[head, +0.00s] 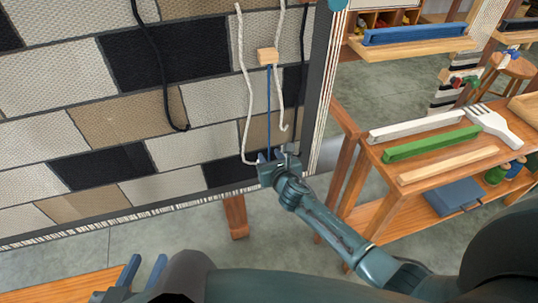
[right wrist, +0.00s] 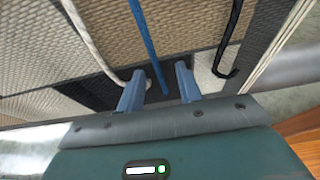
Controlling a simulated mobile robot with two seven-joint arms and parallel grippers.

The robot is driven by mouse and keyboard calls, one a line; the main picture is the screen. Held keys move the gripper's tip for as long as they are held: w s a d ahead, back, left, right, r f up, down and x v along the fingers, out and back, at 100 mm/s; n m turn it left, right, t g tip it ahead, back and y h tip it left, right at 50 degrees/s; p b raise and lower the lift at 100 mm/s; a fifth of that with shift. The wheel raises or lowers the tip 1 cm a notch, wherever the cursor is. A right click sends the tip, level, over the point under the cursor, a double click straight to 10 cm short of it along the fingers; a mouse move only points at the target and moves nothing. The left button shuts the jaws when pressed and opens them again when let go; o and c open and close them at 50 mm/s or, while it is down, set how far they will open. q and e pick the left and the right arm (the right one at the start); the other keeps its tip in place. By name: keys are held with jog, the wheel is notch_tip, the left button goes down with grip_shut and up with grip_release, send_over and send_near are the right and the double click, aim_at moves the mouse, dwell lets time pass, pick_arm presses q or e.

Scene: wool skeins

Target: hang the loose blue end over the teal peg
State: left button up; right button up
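A blue strand (head: 269,100) hangs straight down in front of the woven panel from a small wooden block (head: 268,56). Its loose lower end also shows in the right wrist view (right wrist: 163,88). My right gripper (head: 278,156) is at that lower end. In the right wrist view its two fingers (right wrist: 159,92) stand apart with the strand between them, and neither visibly grips it. A round teal piece (head: 338,5), perhaps the teal peg, sits at the top of the panel's right frame post, cut by the picture edge. My left gripper (head: 143,272) is open and empty at the lower left.
White cords (head: 243,80) hang on both sides of the blue strand, and black cords (head: 166,90) hang nearby. To the right stands a wooden shelf (head: 375,160) with coloured bars and a white fork-shaped tool (head: 492,122). A wooden surface (head: 60,287) lies at the lower left.

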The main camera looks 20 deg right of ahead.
grip_shut()
dwell(0.6)
